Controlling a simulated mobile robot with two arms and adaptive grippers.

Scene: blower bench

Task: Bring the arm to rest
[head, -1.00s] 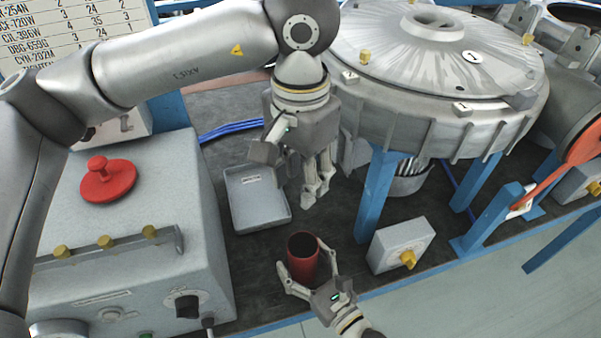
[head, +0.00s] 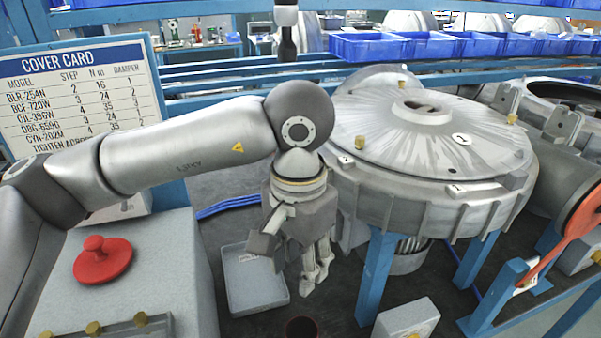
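My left arm comes in from the left across the picture. Its gripper (head: 318,276) points down above the bench, between the grey tray and the blower housing (head: 430,150). I cannot tell from this angle whether its fingers are open or shut; no object shows in them. My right gripper is outside the picture. A dark red cup (head: 301,327) shows only its rim at the bottom edge.
A shallow grey tray (head: 243,302) lies beside my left gripper. A grey box with a red knob (head: 102,259) stands at the left, before a cover card (head: 85,95). A small grey box (head: 404,318) is at lower right. Blue bins (head: 385,46) line the back.

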